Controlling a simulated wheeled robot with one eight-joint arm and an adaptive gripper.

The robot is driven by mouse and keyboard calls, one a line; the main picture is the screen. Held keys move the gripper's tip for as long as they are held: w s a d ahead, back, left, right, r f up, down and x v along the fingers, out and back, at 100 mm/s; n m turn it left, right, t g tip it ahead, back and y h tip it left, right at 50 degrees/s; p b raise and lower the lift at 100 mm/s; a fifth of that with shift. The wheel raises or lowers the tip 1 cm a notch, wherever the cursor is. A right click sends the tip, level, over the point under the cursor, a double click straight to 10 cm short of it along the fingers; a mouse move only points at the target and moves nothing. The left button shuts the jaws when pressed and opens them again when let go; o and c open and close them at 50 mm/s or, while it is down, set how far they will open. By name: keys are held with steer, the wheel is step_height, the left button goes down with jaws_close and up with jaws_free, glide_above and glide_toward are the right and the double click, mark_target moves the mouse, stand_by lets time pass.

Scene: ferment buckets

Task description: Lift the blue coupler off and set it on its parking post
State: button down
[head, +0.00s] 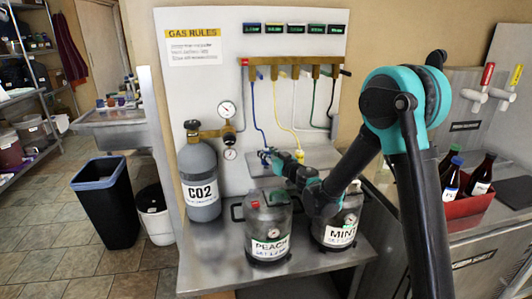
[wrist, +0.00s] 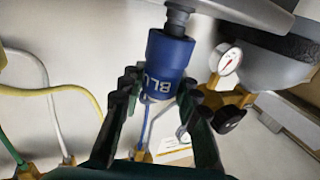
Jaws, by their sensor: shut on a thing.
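The blue coupler (wrist: 170,55) is a short blue cylinder with white lettering, partly readable as "BLU". My gripper (wrist: 160,80) is shut on it, with one dark toothed finger on each side. A grey metal stem (wrist: 178,18) with a wider disc meets the coupler's far end; whether it is seated or just touching is unclear. In the head view my gripper (head: 272,157) is above and behind the PEACH keg (head: 268,228), near the back panel. A blue hose (head: 252,105) runs down from the manifold toward it. The parking post cannot be made out for certain.
The CO2 cylinder (head: 199,180) stands left of my gripper; its gauge (wrist: 226,62) shows close by in the wrist view. The MINT keg (head: 338,222) is partly behind my arm. Yellow (head: 277,110) and other hoses hang nearby. The bench's front left is clear.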

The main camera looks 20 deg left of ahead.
steer(key=shift+f, duration=1.1)
stand_by(1.5)
steer(key=c, duration=1)
jaws_free()
steer(key=o, duration=0.6)
steer(key=shift+r, duration=0.1)
steer(key=shift+r, duration=3.7)
